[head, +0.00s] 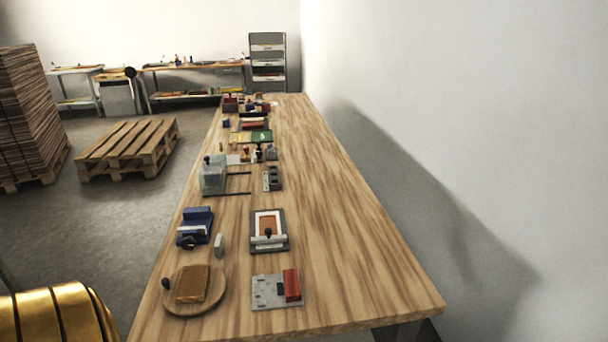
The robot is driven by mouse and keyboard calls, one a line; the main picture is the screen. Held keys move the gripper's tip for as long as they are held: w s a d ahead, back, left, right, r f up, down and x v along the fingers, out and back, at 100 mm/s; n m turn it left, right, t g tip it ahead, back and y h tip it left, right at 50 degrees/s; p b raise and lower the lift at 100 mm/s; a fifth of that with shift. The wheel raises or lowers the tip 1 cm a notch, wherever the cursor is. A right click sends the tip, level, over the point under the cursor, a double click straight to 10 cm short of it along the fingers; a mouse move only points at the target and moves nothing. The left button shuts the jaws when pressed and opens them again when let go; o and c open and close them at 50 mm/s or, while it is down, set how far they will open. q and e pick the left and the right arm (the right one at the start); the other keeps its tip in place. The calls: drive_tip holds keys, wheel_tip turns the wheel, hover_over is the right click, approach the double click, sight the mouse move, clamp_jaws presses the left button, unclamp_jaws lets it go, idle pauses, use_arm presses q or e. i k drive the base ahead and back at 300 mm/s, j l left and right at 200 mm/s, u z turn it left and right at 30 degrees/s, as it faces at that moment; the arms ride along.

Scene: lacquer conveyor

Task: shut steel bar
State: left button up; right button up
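A pale steel bar (262,243) with a black knob lies across the near end of a dark flat frame (284,226) on the wooden table. Inside the frame are a white border and a reddish-brown panel (267,222). From this distance I cannot tell whether the bar is pressed down or slightly raised. Neither of my grippers is in view.
Near the frame on the wooden table (340,230) are a grey plate with a red block (292,285), a round wooden board (218,294) with a brown block, and a blue device (195,226). More items crowd the far end. The table's right side is clear, beside a white wall.

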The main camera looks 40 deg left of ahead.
sight(269, 238)
drive_tip(key=u, duration=1.6)
